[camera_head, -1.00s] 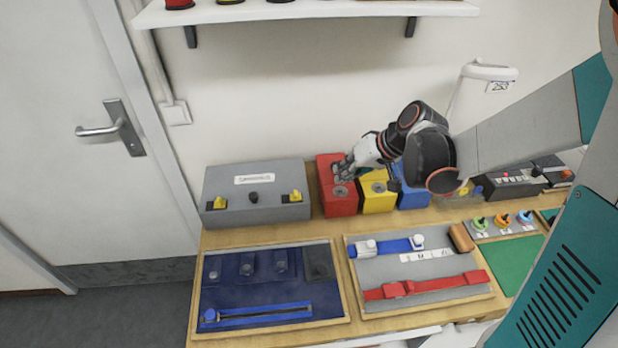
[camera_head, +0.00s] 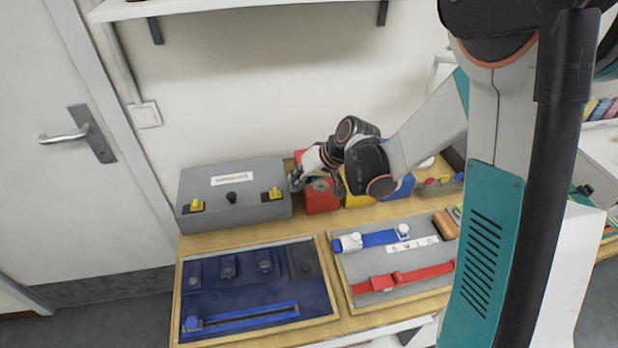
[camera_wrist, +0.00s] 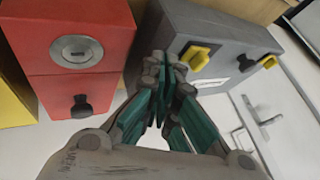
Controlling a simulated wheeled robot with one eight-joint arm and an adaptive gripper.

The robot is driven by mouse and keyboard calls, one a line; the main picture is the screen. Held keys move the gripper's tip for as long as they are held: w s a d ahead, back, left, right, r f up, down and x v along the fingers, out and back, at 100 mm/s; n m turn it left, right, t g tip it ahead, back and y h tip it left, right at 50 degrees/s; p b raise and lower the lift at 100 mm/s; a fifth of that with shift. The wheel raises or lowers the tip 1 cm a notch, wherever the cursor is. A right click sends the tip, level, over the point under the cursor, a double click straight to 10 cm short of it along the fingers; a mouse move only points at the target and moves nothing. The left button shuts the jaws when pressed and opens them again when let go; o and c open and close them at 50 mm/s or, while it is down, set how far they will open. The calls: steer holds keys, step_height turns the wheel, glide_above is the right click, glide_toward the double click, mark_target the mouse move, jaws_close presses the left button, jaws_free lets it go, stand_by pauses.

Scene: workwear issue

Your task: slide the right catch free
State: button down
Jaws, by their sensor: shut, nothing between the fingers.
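The grey box (camera_head: 248,210) stands at the back left of the bench, with a yellow catch at each end of its front. The right catch (camera_head: 276,194) is the one nearer the red box; in the wrist view it shows (camera_wrist: 196,58) just right of my fingertips. The left catch (camera_head: 196,206) also shows in the wrist view (camera_wrist: 268,61), farther off. A black knob (camera_head: 232,197) sits between them. My gripper (camera_head: 292,182) is shut and empty beside the box's right end. Its fingertips (camera_wrist: 167,65) appear close to the right catch; I cannot tell whether they touch.
A red box (camera_head: 322,197) with a round lock stands close to the right of my gripper; yellow and blue boxes follow. Two trays, one navy (camera_head: 240,286) and one grey (camera_head: 360,268), lie in front. A shelf (camera_head: 160,6) hangs above.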

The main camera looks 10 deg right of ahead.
mark_target(278, 192)
steer(key=shift+s+a+r, duration=0.1)
steer(key=shift+s+a, duration=0.1)
steer(key=shift+a, duration=1.3)
steer(key=shift+a+b, duration=0.4)
steer(key=shift+a, duration=1)
steer(key=shift+d, duration=0.1)
